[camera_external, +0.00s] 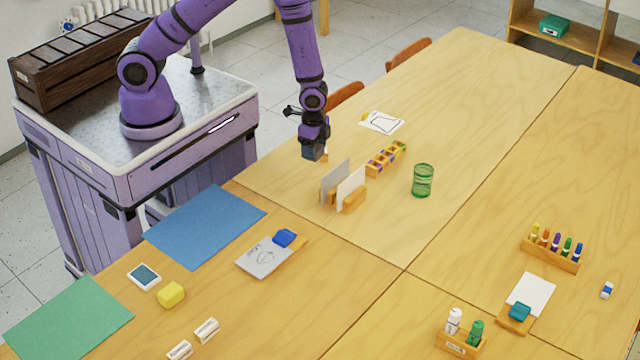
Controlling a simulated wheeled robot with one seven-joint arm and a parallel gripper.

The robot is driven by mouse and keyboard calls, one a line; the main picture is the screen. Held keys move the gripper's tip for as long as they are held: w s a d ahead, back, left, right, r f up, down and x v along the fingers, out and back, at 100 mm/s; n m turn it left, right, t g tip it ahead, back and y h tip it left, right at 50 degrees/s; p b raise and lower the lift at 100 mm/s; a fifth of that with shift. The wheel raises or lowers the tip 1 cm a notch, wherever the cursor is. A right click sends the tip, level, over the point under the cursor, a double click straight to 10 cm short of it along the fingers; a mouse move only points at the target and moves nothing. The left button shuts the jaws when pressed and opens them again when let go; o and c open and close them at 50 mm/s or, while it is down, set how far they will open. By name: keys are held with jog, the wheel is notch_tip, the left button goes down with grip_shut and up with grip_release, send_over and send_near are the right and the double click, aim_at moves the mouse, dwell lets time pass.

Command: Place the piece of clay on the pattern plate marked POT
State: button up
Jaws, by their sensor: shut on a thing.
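My gripper (313,142) hangs above the near left part of the far table, pointing down. It is shut on a small dark blue-grey block (312,154), which may be the piece of clay. A white plate or sheet with a dark outline (382,122) lies flat to the right of my gripper; I cannot read a mark on it. A grey plate with a drawing and small lettering (262,258) lies nearer the camera, with a blue piece (285,238) at its corner. I cannot tell which plate is marked POT.
Upright cards in a wooden holder (353,200) stand just below my gripper in the picture. A wooden rack of small items (386,158) and a green mesh cup (422,181) stand to the right. A yellow block (171,295) lies near the blue mat (205,225).

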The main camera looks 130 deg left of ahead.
jog(key=shift+m, duration=0.8)
jog(key=s+a+f, duration=0.1)
jog(key=s+a, duration=0.3)
jog(key=a, duration=0.4)
jog(key=s+a+f, duration=0.1)
jog(key=s+a, duration=0.3)
jog(key=a, duration=0.5)
jog(key=s+a+f, duration=0.2)
jog(key=s+a, duration=0.3)
jog(key=a, duration=0.4)
send_over(378, 127)
jog(key=shift+s+f, duration=0.15)
jog(key=shift+f, duration=0.6)
jog(key=shift+a+f, duration=0.15)
jog(key=shift+f, duration=1.6)
jog(key=shift+f, duration=0.1)
jog(key=o, duration=1)
